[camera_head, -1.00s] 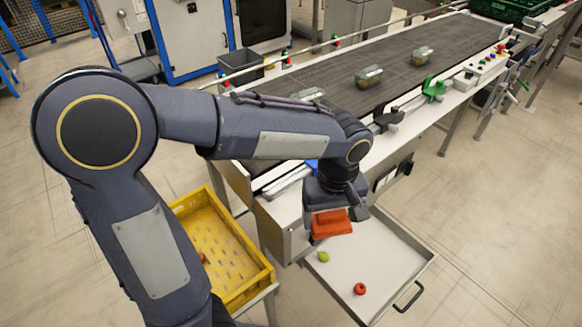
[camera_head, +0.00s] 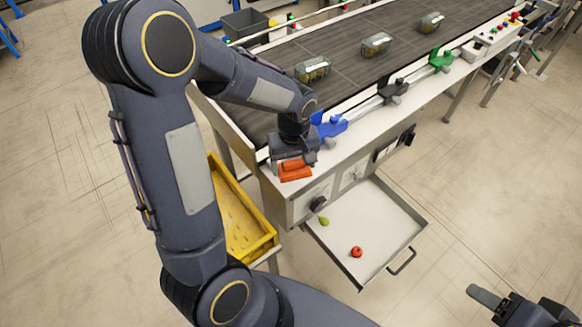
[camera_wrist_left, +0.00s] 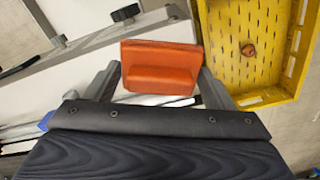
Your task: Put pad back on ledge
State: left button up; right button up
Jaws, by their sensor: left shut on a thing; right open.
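My left gripper (camera_head: 296,160) is shut on an orange-red pad (camera_head: 295,172), which also shows between its fingers in the left wrist view (camera_wrist_left: 161,68). The pad is at the near-left end of the white ledge (camera_head: 352,136) along the conveyor's side. I cannot tell whether the pad touches the ledge. My right gripper (camera_head: 497,300) is open and empty at the lower right, above the floor.
Blue (camera_head: 328,126), dark (camera_head: 393,90) and green (camera_head: 441,60) clamps stand along the ledge. Packed containers sit on the belt (camera_head: 345,70). Below, an open drawer (camera_head: 385,240) holds a green fruit and a red one. A yellow crate (camera_head: 262,240) stands left.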

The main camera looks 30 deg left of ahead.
aim_at(291, 171)
pick_arm(q)
jog(key=shift+a+f, duration=0.2)
jog(key=shift+f, duration=0.05)
jog(key=shift+w+a+f, duration=0.1)
jog(key=shift+a+f, duration=0.05)
jog(key=shift+f, duration=0.8)
jog(key=shift+w+a+f, duration=0.1)
jog(key=shift+a+f, duration=0.05)
jog(key=shift+f, duration=0.8)
jog(key=shift+f, duration=0.2)
jog(key=o, duration=1)
jog(key=shift+c, duration=0.2)
jog(key=shift+r, duration=0.1)
